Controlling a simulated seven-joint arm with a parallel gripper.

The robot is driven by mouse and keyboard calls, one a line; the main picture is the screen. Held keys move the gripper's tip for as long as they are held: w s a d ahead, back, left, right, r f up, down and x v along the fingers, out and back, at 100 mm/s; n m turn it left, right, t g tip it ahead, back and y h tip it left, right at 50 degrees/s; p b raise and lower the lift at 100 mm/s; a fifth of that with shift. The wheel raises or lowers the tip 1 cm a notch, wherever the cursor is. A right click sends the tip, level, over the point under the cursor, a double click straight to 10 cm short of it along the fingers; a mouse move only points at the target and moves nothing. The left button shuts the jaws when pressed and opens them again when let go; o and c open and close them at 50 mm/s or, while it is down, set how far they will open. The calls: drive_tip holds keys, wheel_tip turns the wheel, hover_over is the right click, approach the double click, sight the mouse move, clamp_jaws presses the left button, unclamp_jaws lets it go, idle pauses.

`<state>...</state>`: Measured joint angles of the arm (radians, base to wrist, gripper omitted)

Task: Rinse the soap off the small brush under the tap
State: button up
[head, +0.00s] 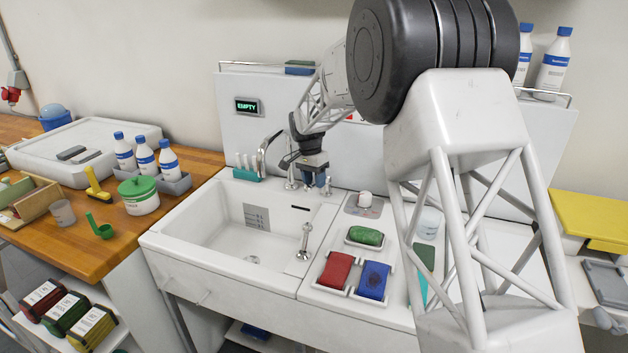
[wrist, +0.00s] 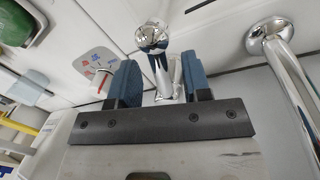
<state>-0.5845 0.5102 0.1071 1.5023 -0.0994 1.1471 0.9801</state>
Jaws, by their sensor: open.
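My gripper (head: 314,172) is low at the back of the sink, right of the curved chrome tap (head: 265,150). It is open, with nothing between its pads that I can see as held. In the wrist view, its blue fingers (wrist: 160,82) stand on either side of a chrome fitting with a round knob (wrist: 152,37); I cannot tell whether they touch it. A chrome post (wrist: 268,38) stands to the right there.
Right of the basin are a dial (head: 364,203), a green block in a dish (head: 366,236), and red (head: 337,270) and blue (head: 373,281) pads. A teal holder (head: 246,175) stands behind the basin. A wall display (head: 247,107) reads EMPTY. Bottles (head: 145,157) stand left.

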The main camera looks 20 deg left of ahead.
clamp_jaws()
drive_tip(key=shift+d, duration=0.1)
idle(0.3)
drive_tip(key=shift+s+d+n, duration=0.2)
drive_tip(key=shift+d+n, duration=0.4)
drive_tip(key=shift+n, duration=0.7)
unclamp_jaws()
drive_tip(key=shift+w+a+r, duration=0.1)
drive_tip(key=shift+a+r, duration=0.1)
drive_tip(key=shift+r, duration=1.1)
drive_tip(key=shift+s+a+r, duration=0.1)
drive_tip(key=shift+a+r, duration=0.1)
drive_tip(key=shift+r, duration=1.1)
drive_tip(key=shift+w+a+r, duration=0.1)
drive_tip(key=shift+a+r, duration=0.1)
drive_tip(key=shift+r, duration=1.1)
